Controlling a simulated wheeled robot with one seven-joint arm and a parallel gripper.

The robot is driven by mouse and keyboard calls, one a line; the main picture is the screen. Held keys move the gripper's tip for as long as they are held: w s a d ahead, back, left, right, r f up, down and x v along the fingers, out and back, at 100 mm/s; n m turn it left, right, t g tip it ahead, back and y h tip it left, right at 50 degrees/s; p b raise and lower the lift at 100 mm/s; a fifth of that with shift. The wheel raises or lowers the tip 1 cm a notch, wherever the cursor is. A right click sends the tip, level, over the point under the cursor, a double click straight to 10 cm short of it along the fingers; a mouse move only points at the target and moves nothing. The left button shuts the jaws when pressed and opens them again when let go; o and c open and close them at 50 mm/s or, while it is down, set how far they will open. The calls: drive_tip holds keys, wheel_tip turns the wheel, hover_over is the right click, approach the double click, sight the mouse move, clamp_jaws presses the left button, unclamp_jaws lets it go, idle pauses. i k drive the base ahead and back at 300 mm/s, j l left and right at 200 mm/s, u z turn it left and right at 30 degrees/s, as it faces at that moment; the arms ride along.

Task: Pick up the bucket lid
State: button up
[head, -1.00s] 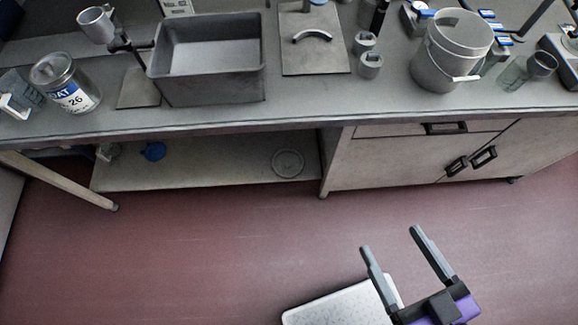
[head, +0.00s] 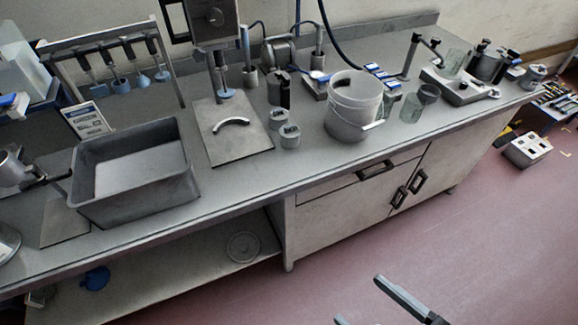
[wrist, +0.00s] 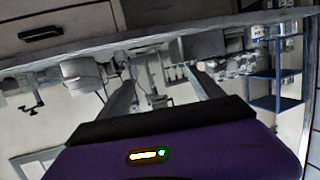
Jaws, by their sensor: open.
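A round grey disc that looks like the bucket lid (head: 243,247) lies flat on the low shelf under the bench in the head view. The pale bucket (head: 352,108) stands open on the bench top, its handle hanging at the side. My gripper (head: 358,299) is at the bottom edge of the head view, over the floor in front of the cabinet, to the right of the disc and apart from it. Its fingers are spread and empty. In the wrist view my gripper (wrist: 158,75) points at the bench, seen upside down; I cannot make out the lid there.
The low shelf (head: 160,280) also holds a blue item (head: 95,278). The bench top overhangs it, and a cabinet (head: 340,215) closes its right side. A grey bin (head: 135,170) and a plate with a curved handle (head: 230,130) stand above. The red floor in front is clear.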

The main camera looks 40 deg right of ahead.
sight(243, 247)
drive_tip(key=i+j+u, duration=0.2)
drive_tip(key=i, duration=0.25)
drive_tip(key=i+j+u, duration=0.15)
drive_tip(key=i, duration=0.35)
drive_tip(key=i+j+u, duration=0.2)
drive_tip(key=i, duration=0.25)
